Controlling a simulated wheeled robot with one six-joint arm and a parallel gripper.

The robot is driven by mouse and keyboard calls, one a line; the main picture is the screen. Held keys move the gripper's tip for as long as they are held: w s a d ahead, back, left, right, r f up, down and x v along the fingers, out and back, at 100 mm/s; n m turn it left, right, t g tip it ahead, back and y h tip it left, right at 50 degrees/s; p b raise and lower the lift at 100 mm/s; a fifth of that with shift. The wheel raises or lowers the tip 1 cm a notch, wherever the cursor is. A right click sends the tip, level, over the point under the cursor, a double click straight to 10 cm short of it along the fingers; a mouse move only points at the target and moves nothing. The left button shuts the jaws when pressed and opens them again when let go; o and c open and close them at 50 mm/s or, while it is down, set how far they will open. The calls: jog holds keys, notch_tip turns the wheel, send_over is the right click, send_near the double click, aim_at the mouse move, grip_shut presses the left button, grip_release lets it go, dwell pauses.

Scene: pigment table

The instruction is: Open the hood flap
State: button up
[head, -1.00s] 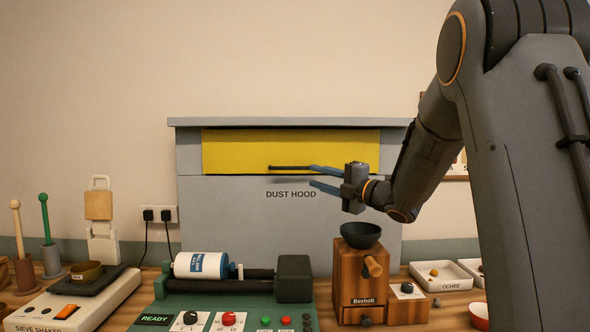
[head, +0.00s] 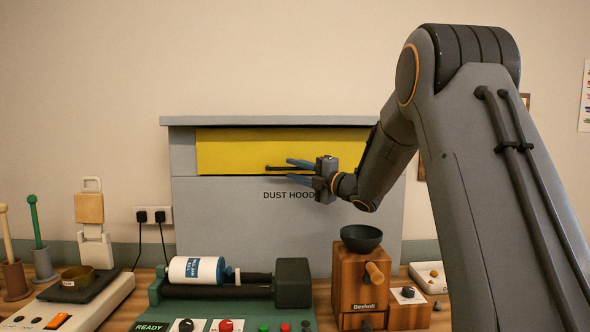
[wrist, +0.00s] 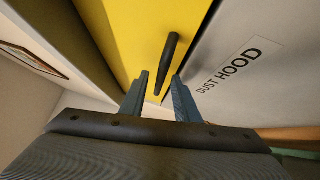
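The hood flap (head: 240,149) is a yellow panel in the upper front of the grey dust hood (head: 225,215), and it looks shut. A dark bar handle (head: 276,168) runs along its lower edge; the handle also shows in the wrist view (wrist: 171,52). My gripper (head: 287,171) is open in front of the flap, with one blue finger above and one below the handle's level. In the wrist view the fingertips (wrist: 159,77) stand apart on either side of the handle's near end. I cannot tell whether either finger touches it.
Below the hood stand a wooden mill (head: 345,277) with a dark bowl (head: 361,238), a green roller machine (head: 155,311) with a white jar (head: 197,269), and a sieve shaker (head: 90,308) at left.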

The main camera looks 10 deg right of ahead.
grip_shut()
jog(key=shift+a, duration=0.1)
